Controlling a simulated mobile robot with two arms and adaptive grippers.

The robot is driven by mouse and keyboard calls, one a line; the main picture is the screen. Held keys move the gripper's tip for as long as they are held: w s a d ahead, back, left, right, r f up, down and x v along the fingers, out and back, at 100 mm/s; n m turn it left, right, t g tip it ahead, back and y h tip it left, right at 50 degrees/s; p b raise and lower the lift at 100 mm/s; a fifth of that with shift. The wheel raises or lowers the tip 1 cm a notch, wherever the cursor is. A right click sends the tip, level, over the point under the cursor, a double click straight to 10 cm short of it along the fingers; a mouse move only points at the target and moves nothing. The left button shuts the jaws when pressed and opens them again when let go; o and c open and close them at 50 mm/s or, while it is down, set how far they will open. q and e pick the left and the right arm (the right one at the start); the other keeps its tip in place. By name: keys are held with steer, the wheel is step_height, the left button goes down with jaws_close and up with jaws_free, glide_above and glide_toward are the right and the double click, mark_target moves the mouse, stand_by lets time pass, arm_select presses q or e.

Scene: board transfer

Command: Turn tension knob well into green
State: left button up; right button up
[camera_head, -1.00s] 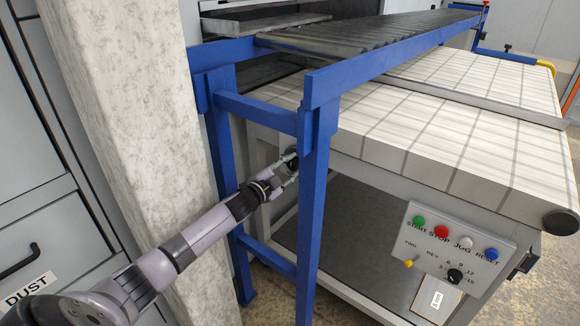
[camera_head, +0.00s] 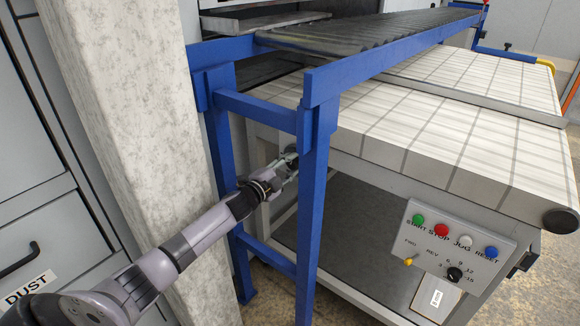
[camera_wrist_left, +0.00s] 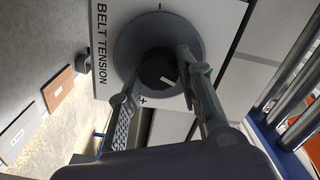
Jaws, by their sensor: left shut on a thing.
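The belt tension knob (camera_wrist_left: 157,68) is dark with a short white pointer mark. It sits in a round grey dial (camera_wrist_left: 126,48) on a white plate lettered BELT TENSION (camera_wrist_left: 103,40), with plus and minus marks. My left gripper (camera_wrist_left: 152,77) is shut on the knob, one finger on each side. In the head view, my left gripper (camera_head: 287,160) reaches in under the belt behind a blue leg, and the knob is mostly hidden there. My right gripper is not in view.
The blue roller conveyor frame (camera_head: 313,180) stands close beside my left arm, with a concrete pillar (camera_head: 130,130) on the other side. The white gridded belt (camera_head: 450,130) lies above the gripper. A button panel (camera_head: 450,248) hangs at the right.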

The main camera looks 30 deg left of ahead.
arm_select(q)
steer(key=o, duration=1.1)
steer(key=shift+o, duration=0.2)
steer(key=shift+s, duration=0.15)
steer(key=shift+s+f, duration=0.15)
steer(key=shift+s, duration=0.25)
steer(key=s, duration=0.6)
steer(key=shift+s+a, duration=0.25)
steer(key=shift+a, duration=0.05)
